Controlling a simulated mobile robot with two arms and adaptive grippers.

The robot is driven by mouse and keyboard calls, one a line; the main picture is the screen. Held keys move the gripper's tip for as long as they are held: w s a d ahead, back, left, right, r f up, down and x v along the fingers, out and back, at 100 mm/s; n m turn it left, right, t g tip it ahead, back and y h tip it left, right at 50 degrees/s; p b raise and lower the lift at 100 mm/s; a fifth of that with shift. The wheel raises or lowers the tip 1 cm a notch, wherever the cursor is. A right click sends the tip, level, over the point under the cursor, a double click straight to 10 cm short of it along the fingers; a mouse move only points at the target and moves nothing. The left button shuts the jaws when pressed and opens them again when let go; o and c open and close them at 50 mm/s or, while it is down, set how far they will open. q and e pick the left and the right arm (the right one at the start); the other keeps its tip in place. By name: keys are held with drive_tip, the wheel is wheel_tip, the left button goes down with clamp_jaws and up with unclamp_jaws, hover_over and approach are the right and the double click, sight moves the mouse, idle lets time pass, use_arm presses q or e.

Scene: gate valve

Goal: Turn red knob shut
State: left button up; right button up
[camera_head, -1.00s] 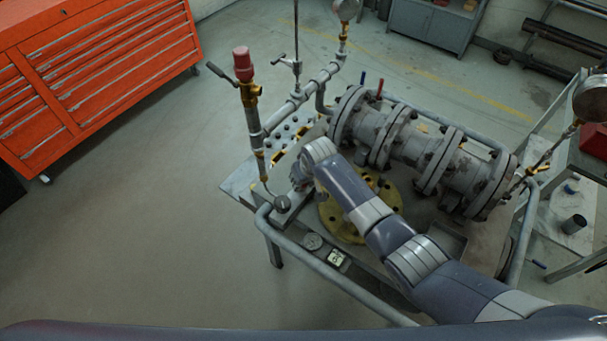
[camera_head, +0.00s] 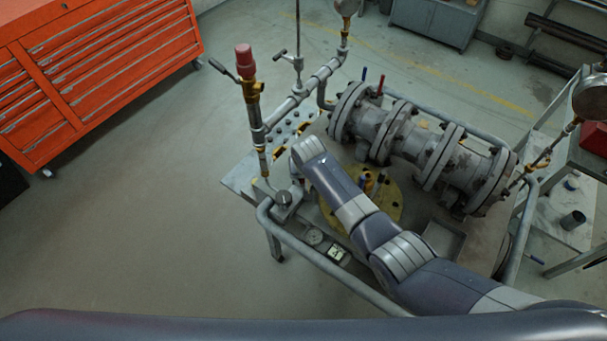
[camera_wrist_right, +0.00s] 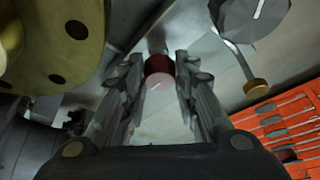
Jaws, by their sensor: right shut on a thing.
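A red knob (camera_wrist_right: 158,70) with a pale end face sits between the fingertips of my right gripper (camera_wrist_right: 157,66) in the right wrist view. The two fingers close on it from either side. In the head view my right gripper (camera_head: 297,187) is mostly hidden under its own wrist, near the left end of the bench, and I cannot make out the held knob there. Another red cap (camera_head: 244,58) tops an upright brass fitting (camera_head: 252,90) to the upper left, apart from the gripper. My left gripper is not in view.
A flanged grey pipe (camera_head: 400,140) runs along the back of the bench. A yellow flange (camera_head: 388,205) lies partly under my right arm. A tubular rail (camera_head: 330,275) borders the front. An orange tool cabinet (camera_head: 100,75) stands left, with open floor between.

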drive_tip(key=o, duration=1.1)
drive_tip(key=shift+w+r, duration=0.1)
drive_tip(key=shift+w, duration=0.05)
drive_tip(key=shift+c, duration=0.2)
drive_tip(key=v, duration=1.2)
